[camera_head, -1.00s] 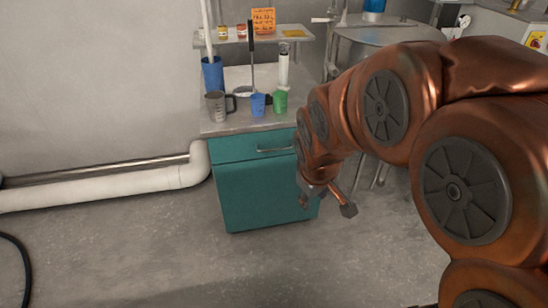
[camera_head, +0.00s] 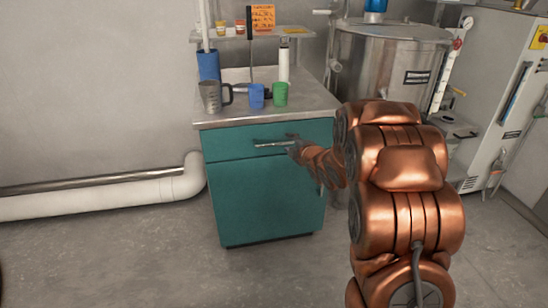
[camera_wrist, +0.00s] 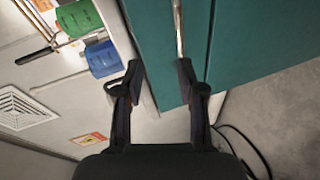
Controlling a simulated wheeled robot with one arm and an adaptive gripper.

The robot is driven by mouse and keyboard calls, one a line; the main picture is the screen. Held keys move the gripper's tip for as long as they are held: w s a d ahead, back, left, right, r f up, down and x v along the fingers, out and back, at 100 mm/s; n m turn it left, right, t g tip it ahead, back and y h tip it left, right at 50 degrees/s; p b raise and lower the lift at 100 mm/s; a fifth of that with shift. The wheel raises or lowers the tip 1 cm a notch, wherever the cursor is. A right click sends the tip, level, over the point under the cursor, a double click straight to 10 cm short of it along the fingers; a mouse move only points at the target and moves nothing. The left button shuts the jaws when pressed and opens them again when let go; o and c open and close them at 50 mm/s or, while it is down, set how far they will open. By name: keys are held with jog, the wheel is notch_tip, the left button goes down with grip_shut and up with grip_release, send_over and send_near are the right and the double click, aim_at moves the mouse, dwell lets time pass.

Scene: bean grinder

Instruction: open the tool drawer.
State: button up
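The tool drawer (camera_head: 226,146) is the teal upper front of the cabinet; it looks shut, flush with the door below. Its horizontal metal bar handle (camera_head: 268,145) runs across the right half of the front. My gripper (camera_head: 292,147) is at the handle's right end in the head view. In the wrist view my gripper (camera_wrist: 160,70) is open, fingers apart. There the drawer front (camera_wrist: 153,35) lies ahead, and the handle (camera_wrist: 178,30) runs up from close beside the right fingertip. I cannot tell whether that finger touches it.
On the counter (camera_head: 221,119) stand a grey jug (camera_head: 212,97), a blue cup (camera_head: 256,96) and a green cup (camera_head: 280,94). The teal door (camera_head: 265,200) is below the drawer. A steel tank (camera_head: 390,70) stands to the right. Floor in front is clear.

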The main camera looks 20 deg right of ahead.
aim_at(274, 145)
jog(key=shift+w+f+n+t+y+b, duration=1.1)
jog(key=shift+f+n+t+y+b, duration=1.15)
jog(key=shift+f+n+b, duration=0.85)
jog(key=shift+m, duration=0.4)
jog(key=shift+a+f+b+x, duration=0.1)
jog(key=shift+a+b+x, duration=0.1)
jog(key=shift+x, duration=1.65)
jog(key=shift+a+f+b+x, duration=0.15)
jog(key=shift+x, duration=1.7)
grip_shut()
